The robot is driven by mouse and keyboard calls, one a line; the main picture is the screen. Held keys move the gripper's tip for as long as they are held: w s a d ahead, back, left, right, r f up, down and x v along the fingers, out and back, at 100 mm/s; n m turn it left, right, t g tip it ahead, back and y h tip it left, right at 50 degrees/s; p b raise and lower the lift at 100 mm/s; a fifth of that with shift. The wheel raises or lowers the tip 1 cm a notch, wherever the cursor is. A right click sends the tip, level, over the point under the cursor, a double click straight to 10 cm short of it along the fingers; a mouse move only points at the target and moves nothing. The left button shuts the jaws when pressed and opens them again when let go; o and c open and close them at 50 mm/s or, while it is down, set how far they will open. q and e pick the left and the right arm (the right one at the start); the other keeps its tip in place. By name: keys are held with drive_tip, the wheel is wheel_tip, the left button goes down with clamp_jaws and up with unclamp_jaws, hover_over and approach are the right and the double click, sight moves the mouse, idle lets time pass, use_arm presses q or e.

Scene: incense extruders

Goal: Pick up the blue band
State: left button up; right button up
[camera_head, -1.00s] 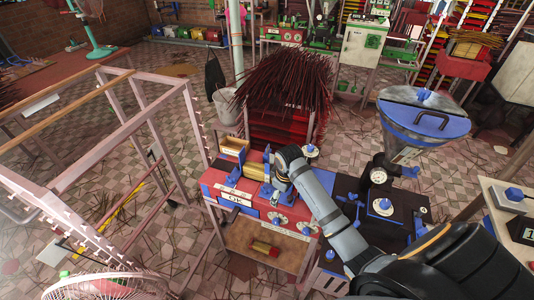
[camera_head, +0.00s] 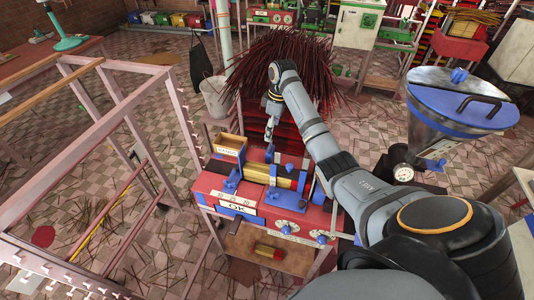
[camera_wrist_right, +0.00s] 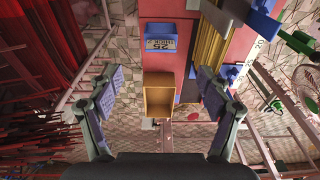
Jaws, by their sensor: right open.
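The red extruder machine (camera_head: 232,203) stands below my right arm and carries a brass barrel (camera_head: 288,181). A blue band (camera_head: 273,174) appears to wrap around the barrel; its outline is small and hard to separate from other blue parts. My right gripper (camera_head: 270,132) hangs above the back edge of the machine, apart from the barrel. In the right wrist view, the right gripper (camera_wrist_right: 153,75) is open and empty, with its two fingers spread wide. The brass barrel (camera_wrist_right: 208,45) lies at upper right there, beyond the right finger. My left gripper is not in view.
A wooden open box (camera_head: 230,143) sits at the machine's back left; it also shows in the right wrist view (camera_wrist_right: 159,97). Dark red incense sticks (camera_head: 255,65) are heaped behind. A blue-lidded hopper (camera_head: 458,105) stands right. A pink frame (camera_head: 120,95) stands left.

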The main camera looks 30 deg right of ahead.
sight(271, 144)
drive_tip(key=shift+s+f+b, duration=0.2)
drive_tip(key=shift+f+b, duration=0.15)
drive_tip(key=shift+f, duration=0.15)
drive_tip(key=shift+s+f+b, duration=0.15)
drive_tip(key=shift+f+b, duration=0.2)
drive_tip(key=shift+f, duration=0.15)
drive_tip(key=shift+w+f, duration=0.15)
drive_tip(key=shift+w+a+f+p, duration=0.1)
drive_tip(key=shift+f+p, duration=0.05)
drive_tip(key=shift+f, duration=0.35)
drive_tip(key=shift+w+f+p, duration=0.1)
drive_tip(key=shift+f+p, duration=0.05)
drive_tip(key=shift+f, duration=0.35)
wheel_tip(271, 144, down, 2)
drive_tip(key=shift+a+f, duration=0.1)
drive_tip(key=shift+f, duration=0.1)
drive_tip(key=shift+w+f, duration=0.2)
drive_tip(key=shift+f, duration=0.25)
drive_tip(key=shift+f+p, duration=0.2)
drive_tip(key=shift+p, duration=0.15)
drive_tip(key=f, duration=0.3)
drive_tip(key=f+p, duration=0.1)
drive_tip(key=shift+w+a+f, duration=0.15)
drive_tip(key=shift+a+f, duration=0.1)
drive_tip(key=shift+f, duration=0.05)
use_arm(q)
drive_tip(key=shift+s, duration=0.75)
use_arm(e)
drive_tip(key=shift+f, duration=0.1)
